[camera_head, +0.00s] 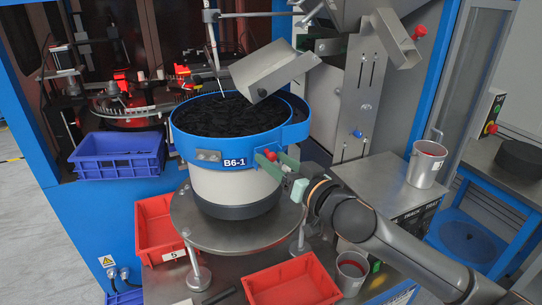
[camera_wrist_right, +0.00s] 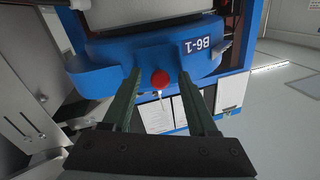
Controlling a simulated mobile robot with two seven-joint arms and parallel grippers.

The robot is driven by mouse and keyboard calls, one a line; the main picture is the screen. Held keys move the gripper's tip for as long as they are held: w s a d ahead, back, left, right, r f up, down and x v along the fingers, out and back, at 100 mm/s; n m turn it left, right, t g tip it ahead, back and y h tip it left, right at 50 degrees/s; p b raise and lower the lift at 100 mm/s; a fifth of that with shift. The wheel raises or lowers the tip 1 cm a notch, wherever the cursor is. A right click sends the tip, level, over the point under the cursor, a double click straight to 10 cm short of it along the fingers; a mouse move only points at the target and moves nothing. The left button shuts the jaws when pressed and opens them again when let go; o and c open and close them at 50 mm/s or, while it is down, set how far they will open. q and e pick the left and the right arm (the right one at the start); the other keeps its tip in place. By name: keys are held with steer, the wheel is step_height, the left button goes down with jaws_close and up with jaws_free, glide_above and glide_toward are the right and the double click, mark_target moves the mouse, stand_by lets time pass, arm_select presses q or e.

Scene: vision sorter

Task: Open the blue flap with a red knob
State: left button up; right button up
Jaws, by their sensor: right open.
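The blue flap (camera_head: 292,131) curves along the front right of the blue rim of a white drum filled with dark pieces. A white "B6-1" label is on the blue band beside it. The red knob (camera_head: 270,155) sits on the flap's lower front. My right gripper (camera_head: 273,161) reaches in from the right with its green fingers at the knob. In the right wrist view the blue flap (camera_wrist_right: 110,54) fills the upper middle, and the red knob (camera_wrist_right: 159,79) shows between the two spread fingertips. The fingers are open; contact with the knob cannot be told. My left gripper is not in view.
A metal chute (camera_head: 275,72) hangs over the drum. A round steel stand (camera_head: 240,229) carries the drum. Red trays (camera_head: 157,225) and a blue bin (camera_head: 118,156) lie around it. Metal buckets (camera_head: 427,164) stand to the right. Open floor shows at far left.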

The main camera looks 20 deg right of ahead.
jaws_close()
stand_by(0.5)
